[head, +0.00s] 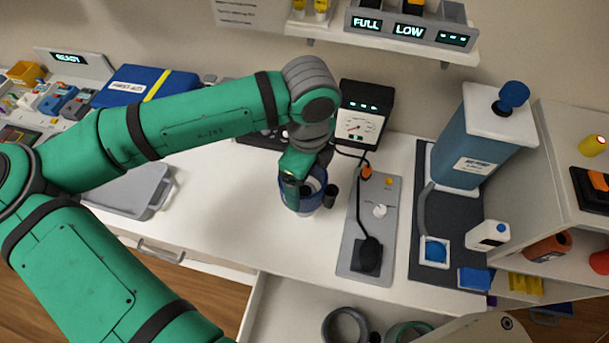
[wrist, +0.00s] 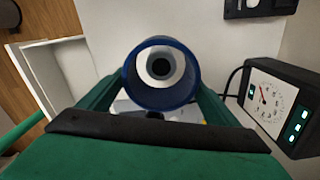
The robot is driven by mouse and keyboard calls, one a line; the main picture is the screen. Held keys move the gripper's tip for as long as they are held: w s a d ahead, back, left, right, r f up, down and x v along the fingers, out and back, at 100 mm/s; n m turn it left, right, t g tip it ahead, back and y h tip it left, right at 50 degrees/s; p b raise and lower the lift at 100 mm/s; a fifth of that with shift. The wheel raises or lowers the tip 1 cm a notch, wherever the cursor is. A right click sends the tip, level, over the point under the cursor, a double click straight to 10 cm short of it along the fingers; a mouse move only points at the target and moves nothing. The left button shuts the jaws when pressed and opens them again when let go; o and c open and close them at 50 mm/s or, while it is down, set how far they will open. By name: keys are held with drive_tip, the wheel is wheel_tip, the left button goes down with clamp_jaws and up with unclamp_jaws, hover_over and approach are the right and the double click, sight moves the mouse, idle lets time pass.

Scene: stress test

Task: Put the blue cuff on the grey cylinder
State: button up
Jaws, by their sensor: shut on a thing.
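The blue cuff (head: 311,207) is a short, wide ring above the white worktop, in the middle of the head view. My gripper (head: 312,193) is shut on it from outside, one finger on each side. In the wrist view the cuff (wrist: 160,99) sits between the fingers with its opening towards the camera. The grey cylinder (wrist: 145,69) shows through this opening as a pale round end with a dark centre. The cuff lines up roughly with it, a little off centre. I cannot tell whether the cuff is around the cylinder or just above it.
A black gauge box (head: 361,122) stands close behind my gripper. A grey panel (head: 372,220) with a cable and knob lies to the right. An open drawer (head: 262,305) at the front holds a grey ring (head: 328,328) and a green ring (head: 395,331). A grey tray (head: 130,195) lies left.

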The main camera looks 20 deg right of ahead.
sight(307, 193)
drive_tip(key=shift+f, duration=4.3)
drive_tip(key=o, duration=1)
wheel_tip(307, 193, up, 11)
drive_tip(key=shift+s+f, duration=0.1)
idle(0.4)
